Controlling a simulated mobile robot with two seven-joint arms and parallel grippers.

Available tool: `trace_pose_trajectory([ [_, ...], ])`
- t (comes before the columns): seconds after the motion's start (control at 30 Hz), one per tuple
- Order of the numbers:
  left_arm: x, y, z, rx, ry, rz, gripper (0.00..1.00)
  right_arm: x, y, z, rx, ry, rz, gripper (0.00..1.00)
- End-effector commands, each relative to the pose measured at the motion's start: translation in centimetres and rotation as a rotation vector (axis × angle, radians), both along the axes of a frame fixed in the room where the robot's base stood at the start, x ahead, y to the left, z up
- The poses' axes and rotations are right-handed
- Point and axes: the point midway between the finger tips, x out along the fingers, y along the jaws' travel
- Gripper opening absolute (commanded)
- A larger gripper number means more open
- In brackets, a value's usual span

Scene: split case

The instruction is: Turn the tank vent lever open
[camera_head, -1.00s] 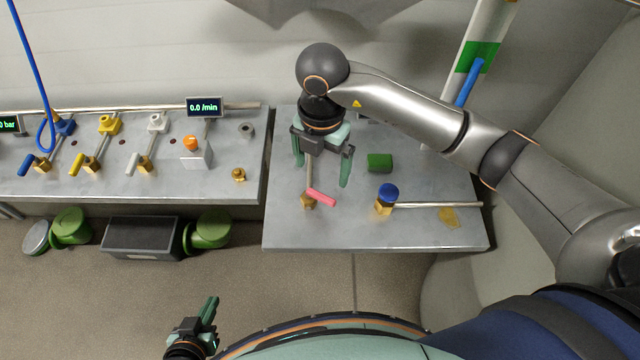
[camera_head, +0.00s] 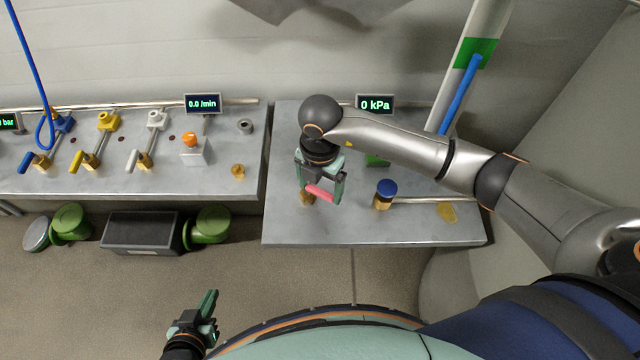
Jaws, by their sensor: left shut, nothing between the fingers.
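The pink lever (camera_head: 320,193), which I take to be the tank vent lever, sits on a small brass valve body (camera_head: 307,199) on the right-hand metal table. It points right and slightly toward the front. My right gripper (camera_head: 321,195) is low over it with its fingers apart, one on either side of the lever. Whether a finger touches the lever I cannot tell. My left gripper (camera_head: 212,304) is shut and empty, low in the picture over the floor, away from both tables.
A brass valve with a blue round knob (camera_head: 386,190) stands right of the lever, with a pipe running right. A 0 kPa display (camera_head: 375,104) is behind. The left table (camera_head: 200,185) holds blue, yellow and white levers. A gap separates the tables.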

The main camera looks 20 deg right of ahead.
Motion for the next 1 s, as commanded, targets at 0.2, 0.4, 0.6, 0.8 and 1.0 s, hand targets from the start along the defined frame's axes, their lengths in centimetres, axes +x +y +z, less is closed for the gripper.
trace_pose_trajectory([
  [0.2, 0.0, 0.0, 0.0, 0.000, -0.001, 0.000, 0.00, 0.0, 0.0, 0.0, 0.000, 0.000, 0.000, 0.63],
  [0.4, 0.0, 0.0, 0.0, 0.000, -0.001, 0.000, 0.00, 0.0, 0.0, 0.1, 0.000, 0.000, 0.000, 0.40],
  [0.6, 0.0, 0.0, 0.0, 0.000, -0.001, 0.000, 0.00, 0.0, 0.0, 0.1, 0.001, -0.001, 0.004, 0.32],
  [0.8, 0.0, 0.0, -0.5, -0.001, -0.001, 0.001, 0.00, 0.2, -0.1, 0.0, 0.001, -0.001, 0.057, 0.32],
  [1.0, 0.0, 0.0, -1.4, 0.000, -0.001, 0.000, 0.00, 0.5, -0.4, -0.1, -0.001, -0.001, 0.179, 0.32],
])
